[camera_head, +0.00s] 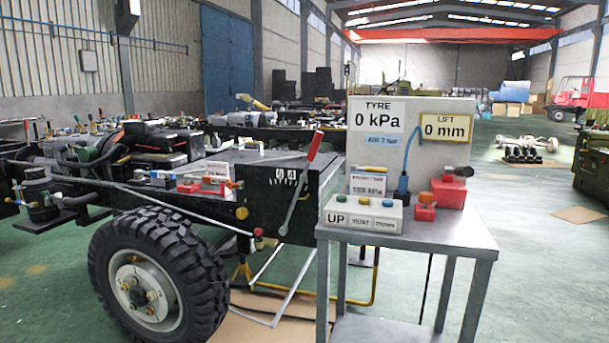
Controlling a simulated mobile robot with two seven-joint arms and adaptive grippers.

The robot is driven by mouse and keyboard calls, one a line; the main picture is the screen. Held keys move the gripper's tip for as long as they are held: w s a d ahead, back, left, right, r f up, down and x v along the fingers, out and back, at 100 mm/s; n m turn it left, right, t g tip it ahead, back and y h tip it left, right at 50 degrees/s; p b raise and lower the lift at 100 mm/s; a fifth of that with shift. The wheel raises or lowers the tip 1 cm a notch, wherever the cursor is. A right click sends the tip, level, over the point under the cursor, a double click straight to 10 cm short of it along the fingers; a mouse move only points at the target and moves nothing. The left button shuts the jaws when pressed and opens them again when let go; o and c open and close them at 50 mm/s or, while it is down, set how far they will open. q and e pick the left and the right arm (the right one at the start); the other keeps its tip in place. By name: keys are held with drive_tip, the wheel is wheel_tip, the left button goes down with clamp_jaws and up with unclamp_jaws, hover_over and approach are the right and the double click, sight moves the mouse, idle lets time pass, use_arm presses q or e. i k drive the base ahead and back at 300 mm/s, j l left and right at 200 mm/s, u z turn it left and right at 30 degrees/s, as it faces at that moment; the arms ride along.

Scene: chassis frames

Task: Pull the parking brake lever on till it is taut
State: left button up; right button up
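The parking brake lever (301,185) stands at the end of the black chassis frame (262,205). It is a grey metal arm with a red grip at its top, tilted with the grip up and to the right. A marked scale (285,180) with white figures lies on the black plate just left of the lever. A long thin grey rod or cable (165,205) runs along the frame toward a small red knob (258,232) near the lever's foot; I cannot tell whether it is taut. Neither gripper is in view.
A grey metal bench (440,238) stands close right of the lever, carrying a panel (440,155), a button box (362,215) and red-handled fittings. A big tyre (158,277) sits below the frame at left. Yellow stand legs and cardboard lie underneath. Open floor lies to the right.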

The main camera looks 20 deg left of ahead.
sight(317, 140)
drive_tip(key=i+j+z, duration=0.1)
drive_tip(key=j, duration=0.3)
drive_tip(key=i+j, duration=0.2)
drive_tip(key=j, duration=0.2)
drive_tip(key=i+j+z, duration=0.15)
drive_tip(key=j, duration=0.2)
drive_tip(key=i+j, duration=0.15)
drive_tip(key=j, duration=0.3)
drive_tip(key=l+z, duration=0.05)
